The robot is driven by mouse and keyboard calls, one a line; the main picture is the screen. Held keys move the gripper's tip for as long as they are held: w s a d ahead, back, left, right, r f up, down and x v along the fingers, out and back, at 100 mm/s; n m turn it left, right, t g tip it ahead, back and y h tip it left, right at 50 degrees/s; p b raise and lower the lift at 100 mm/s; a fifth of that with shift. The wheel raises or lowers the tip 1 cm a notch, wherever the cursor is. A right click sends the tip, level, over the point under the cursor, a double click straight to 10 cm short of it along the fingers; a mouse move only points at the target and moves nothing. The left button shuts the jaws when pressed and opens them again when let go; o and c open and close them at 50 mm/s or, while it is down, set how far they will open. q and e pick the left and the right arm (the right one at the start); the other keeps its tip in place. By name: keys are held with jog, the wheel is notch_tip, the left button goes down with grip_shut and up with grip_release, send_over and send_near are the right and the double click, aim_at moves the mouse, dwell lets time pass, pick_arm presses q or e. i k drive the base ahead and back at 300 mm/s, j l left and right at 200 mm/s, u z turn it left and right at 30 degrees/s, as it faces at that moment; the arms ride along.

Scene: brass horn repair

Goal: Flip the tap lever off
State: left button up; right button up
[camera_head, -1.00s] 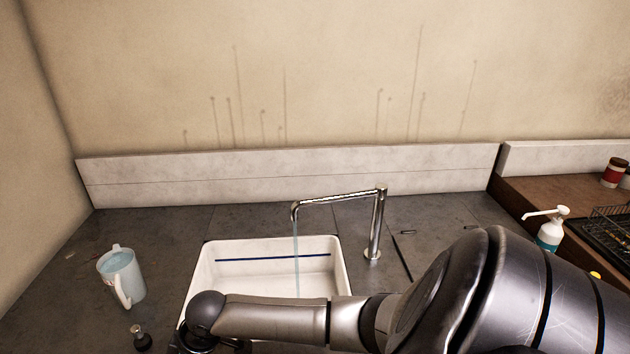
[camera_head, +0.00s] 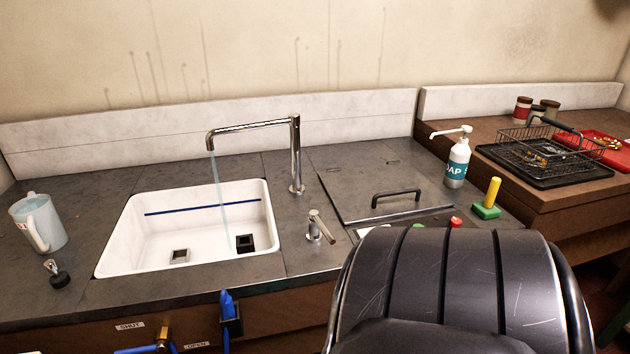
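A chrome tap (camera_head: 296,160) stands behind the right side of the white sink (camera_head: 118,238). A thin stream of water (camera_head: 221,195) falls from its spout into the basin. A small chrome lever post (camera_head: 314,228) stands on the counter to the right of the sink, apart from the tap. Its handle (camera_head: 324,230) tilts down toward the front right. A large dark link of my arm fills the bottom right, close to the lever. Neither gripper shows in the head view.
A jug (camera_head: 38,222) and a small black-based item (camera_head: 58,274) stand left of the sink. A soap bottle (camera_head: 458,160), green-and-yellow block (camera_head: 488,204) and lid with a black handle (camera_head: 396,198) lie right. Brass valve (camera_head: 163,340) sits below the counter, near SHUT and OPEN labels.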

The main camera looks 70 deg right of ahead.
aim_at(314, 215)
jog(key=i+l+z, duration=0.15)
jog(key=i, duration=0.35)
jog(key=i+z, duration=0.2)
jog(key=i, duration=0.35)
jog(key=z, duration=1.7)
